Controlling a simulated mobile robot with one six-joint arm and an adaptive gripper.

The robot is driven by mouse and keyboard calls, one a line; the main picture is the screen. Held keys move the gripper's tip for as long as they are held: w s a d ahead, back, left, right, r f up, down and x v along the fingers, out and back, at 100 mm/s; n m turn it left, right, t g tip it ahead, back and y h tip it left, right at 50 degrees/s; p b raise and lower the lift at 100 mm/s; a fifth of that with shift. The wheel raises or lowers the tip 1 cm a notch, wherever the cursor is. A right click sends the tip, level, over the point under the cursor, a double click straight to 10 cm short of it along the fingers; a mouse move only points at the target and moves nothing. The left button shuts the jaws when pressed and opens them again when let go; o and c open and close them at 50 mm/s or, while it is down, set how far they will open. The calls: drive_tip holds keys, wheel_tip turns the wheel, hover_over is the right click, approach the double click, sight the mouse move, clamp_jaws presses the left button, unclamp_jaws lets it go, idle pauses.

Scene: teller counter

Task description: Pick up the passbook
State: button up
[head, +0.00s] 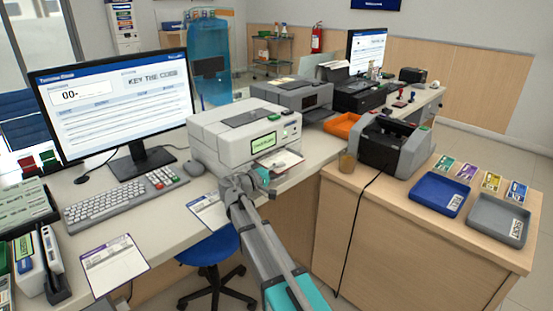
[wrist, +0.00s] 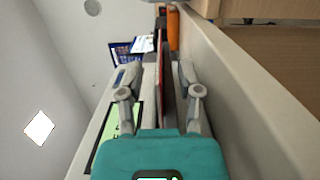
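The passbook (head: 284,159) lies flat at the front slot of the white passbook printer (head: 238,142), showing a pale printed page. In the wrist view the passbook (wrist: 167,95) is seen nearly edge-on as a thin strip with a reddish edge. My gripper (head: 260,180) is at the front of the printer, close to the passbook's near edge. In the wrist view my gripper (wrist: 160,78) is open, with one finger on each side of the passbook and gaps between. My gripper and wrist hide part of the printer's lower front.
A monitor (head: 113,110), keyboard (head: 120,197) and mouse (head: 194,168) are left of the printer. An orange tray (head: 343,126) and a grey machine (head: 391,145) are to its right. Paper forms lie on the counter's front edge. A blue stool (head: 210,247) stands below.

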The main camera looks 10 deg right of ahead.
clamp_jaws()
drive_tip(key=shift+r, duration=0.15)
drive_tip(key=shift+r+p, duration=0.2)
drive_tip(key=shift+p, duration=0.15)
drive_tip(key=s+d, duration=1)
drive_tip(key=s, duration=0.4)
drive_tip(key=shift+s+d, duration=0.3)
idle(0.6)
drive_tip(key=shift+d, duration=0.1)
